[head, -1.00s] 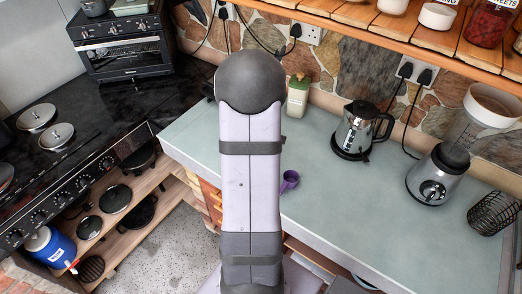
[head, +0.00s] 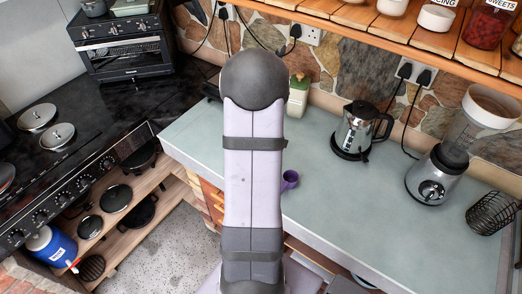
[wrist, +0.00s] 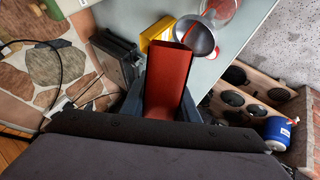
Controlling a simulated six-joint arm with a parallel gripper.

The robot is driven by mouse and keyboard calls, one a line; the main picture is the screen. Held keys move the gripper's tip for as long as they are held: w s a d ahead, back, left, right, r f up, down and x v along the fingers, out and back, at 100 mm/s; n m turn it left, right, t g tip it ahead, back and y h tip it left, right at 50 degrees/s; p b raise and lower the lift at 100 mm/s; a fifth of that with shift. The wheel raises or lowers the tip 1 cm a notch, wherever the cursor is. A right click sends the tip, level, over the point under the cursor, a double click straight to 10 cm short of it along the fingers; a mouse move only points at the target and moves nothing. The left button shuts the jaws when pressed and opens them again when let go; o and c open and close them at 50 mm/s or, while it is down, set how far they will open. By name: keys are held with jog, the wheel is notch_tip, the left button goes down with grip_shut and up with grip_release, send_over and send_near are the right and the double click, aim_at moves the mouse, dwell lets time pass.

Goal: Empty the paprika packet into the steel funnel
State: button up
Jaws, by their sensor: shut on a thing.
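In the wrist view my gripper (wrist: 163,107) is shut on a red packet (wrist: 169,78), taken to be the paprika packet. The packet points away from the wrist, its far end close to the steel funnel (wrist: 196,39). The funnel is a round grey bowl, partly covered by the packet in this view. I cannot tell whether the packet touches the funnel or whether anything is pouring. In the head view my arm hides the gripper, packet and funnel.
A yellow object (wrist: 156,33) stands beside the packet, and a clear container with red (wrist: 222,9) is near the funnel.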

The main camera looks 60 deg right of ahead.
jog(key=shift+s+f+t, duration=0.1)
jog(key=shift+s+t, duration=0.05)
jog(key=shift+t, duration=0.35)
dwell(1.2)
jog(key=shift+w+a+r+g, duration=0.1)
jog(key=shift+w+r+g, duration=0.1)
jog(key=shift+g, duration=0.35)
jog(key=shift+w+r+g, duration=0.1)
jog(key=shift+w+g, duration=0.05)
jog(key=shift+g, duration=0.4)
jog(key=shift+f+n, duration=0.2)
jog(key=shift+n, duration=0.1)
